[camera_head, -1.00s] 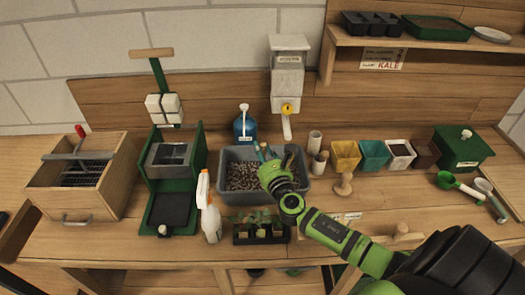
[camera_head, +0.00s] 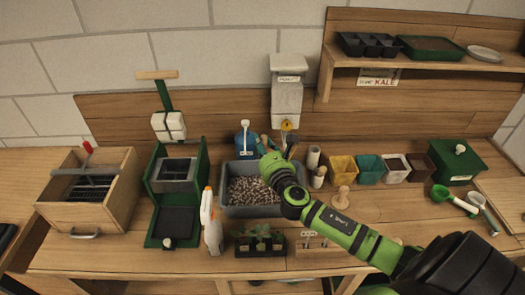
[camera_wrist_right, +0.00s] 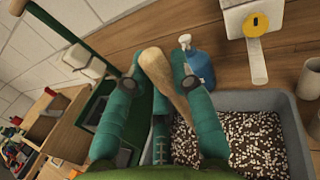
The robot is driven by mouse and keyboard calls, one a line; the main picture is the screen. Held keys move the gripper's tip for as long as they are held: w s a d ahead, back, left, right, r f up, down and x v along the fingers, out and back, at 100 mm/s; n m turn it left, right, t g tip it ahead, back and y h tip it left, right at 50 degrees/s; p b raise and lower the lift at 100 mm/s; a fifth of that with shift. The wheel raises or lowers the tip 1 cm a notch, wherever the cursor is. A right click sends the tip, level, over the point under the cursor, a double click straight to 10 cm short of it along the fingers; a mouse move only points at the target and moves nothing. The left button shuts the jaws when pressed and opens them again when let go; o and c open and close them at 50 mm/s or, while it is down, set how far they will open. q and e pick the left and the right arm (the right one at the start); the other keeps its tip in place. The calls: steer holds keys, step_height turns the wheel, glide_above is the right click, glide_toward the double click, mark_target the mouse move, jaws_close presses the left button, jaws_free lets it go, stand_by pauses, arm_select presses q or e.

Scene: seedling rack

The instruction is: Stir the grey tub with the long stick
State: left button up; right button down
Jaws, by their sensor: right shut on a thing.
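The grey tub (camera_head: 250,210) stands mid-bench with a speckled dark-and-white mix in it; it also shows at the lower right of the right wrist view (camera_wrist_right: 293,128). My right gripper (camera_head: 265,145) is over the tub's back part in the head view. In the right wrist view its teal fingers (camera_wrist_right: 160,85) are shut on the long stick (camera_wrist_right: 166,78), whose pale wooden, rounded end shows between them. The stick's other end is hidden, so I cannot tell whether it touches the mix. My left gripper is not in view.
A blue bottle (camera_head: 244,145) stands behind the tub and a white dispenser (camera_head: 287,95) hangs behind it. A spray bottle (camera_head: 211,222) is left of the tub, a seedling tray (camera_head: 260,247) in front. A wooden dibber (camera_head: 341,198) and coloured pots (camera_head: 343,170) are to the right.

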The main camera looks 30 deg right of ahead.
mark_target(262, 136)
steer(key=shift+r, duration=2.6)
steer(key=shift+f, duration=0.1)
